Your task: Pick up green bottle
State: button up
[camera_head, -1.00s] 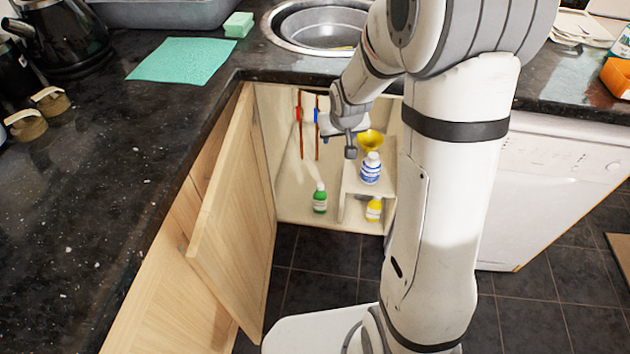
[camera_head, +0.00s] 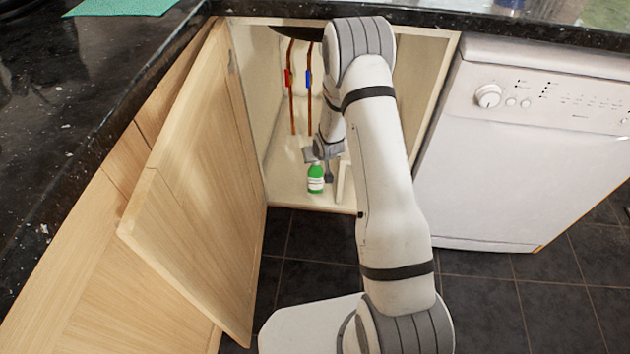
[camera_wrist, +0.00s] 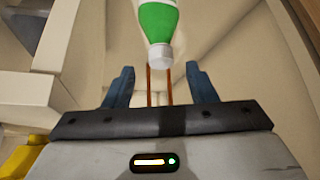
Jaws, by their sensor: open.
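The green bottle (camera_head: 316,179) has a white cap and a white label. It stands upright on the cupboard floor (camera_head: 290,198), near the front. In the head view my gripper (camera_head: 321,160) is inside the cupboard, right at the bottle's top. The wrist view shows my gripper (camera_wrist: 160,85) open, its two blue-grey fingers apart with nothing held between them. In that view the green bottle (camera_wrist: 158,22) lies just beyond the fingertips, its white cap pointing toward the gap. Whether a finger touches the bottle I cannot tell.
The open wooden door (camera_head: 195,190) stands to the left of the opening. Copper pipes (camera_head: 292,100) run down the back. A white shelf (camera_wrist: 30,100) and a yellow object (camera_wrist: 27,160) are close on the wrist view's left. A white dishwasher (camera_head: 530,150) stands to the right.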

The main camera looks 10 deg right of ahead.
aim_at(315, 174)
jog(key=b+x, duration=0.1)
jog(key=x, duration=0.1)
jog(key=b+x, duration=0.1)
jog(key=x, duration=0.1)
jog(key=shift+s+a+f, duration=0.1)
jog(key=shift+s+f, duration=0.05)
jog(key=shift+s, duration=0.2)
jog(key=shift+w+f, duration=0.3)
jog(key=shift+r, duration=0.1)
grip_shut()
